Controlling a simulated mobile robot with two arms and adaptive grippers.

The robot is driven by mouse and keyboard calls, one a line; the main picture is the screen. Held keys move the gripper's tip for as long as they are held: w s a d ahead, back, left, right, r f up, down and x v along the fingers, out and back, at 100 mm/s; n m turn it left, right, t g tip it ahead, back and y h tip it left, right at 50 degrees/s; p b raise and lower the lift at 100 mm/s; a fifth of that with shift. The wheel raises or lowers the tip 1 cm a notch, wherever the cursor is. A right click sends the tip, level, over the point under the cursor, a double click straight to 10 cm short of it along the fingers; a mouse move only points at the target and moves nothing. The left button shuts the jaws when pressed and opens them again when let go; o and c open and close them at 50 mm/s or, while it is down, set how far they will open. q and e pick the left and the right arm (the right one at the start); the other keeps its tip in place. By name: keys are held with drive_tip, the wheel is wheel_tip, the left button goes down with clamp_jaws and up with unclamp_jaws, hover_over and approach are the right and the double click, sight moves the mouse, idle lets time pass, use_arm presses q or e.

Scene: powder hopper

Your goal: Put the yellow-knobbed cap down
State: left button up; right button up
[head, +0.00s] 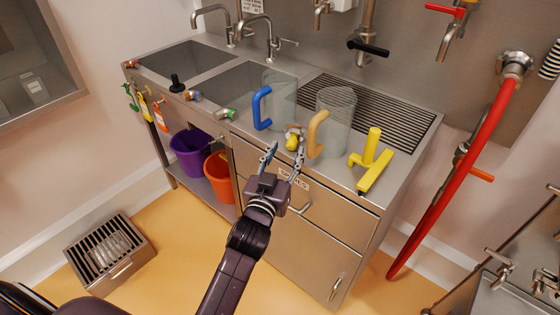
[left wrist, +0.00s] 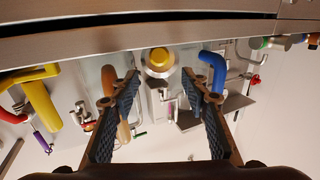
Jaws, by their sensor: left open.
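The yellow-knobbed cap (head: 292,141) is at the counter's front edge, between the two clear jugs. In the left wrist view its round yellow knob (left wrist: 158,60) shows between the fingers and beyond their tips. My left gripper (head: 285,152) is open in front of the counter edge, with its fingertips close to the cap. In the left wrist view a gap shows between the knob and each finger (left wrist: 163,85), so the gripper is not holding it. The cap's underside is hidden. My right gripper is not in view.
A jug with a blue handle (head: 262,108) stands left of the cap, and one with a tan handle (head: 317,134) close on its right. A yellow T-shaped tool (head: 374,165) lies farther right. Sinks (head: 185,60) are at the left; a ribbed drainboard (head: 395,115) is behind.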

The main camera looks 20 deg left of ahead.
use_arm(q)
drive_tip(key=shift+s+d+p, duration=0.1)
drive_tip(key=shift+s+p, duration=0.35)
drive_tip(key=shift+s, duration=2.25)
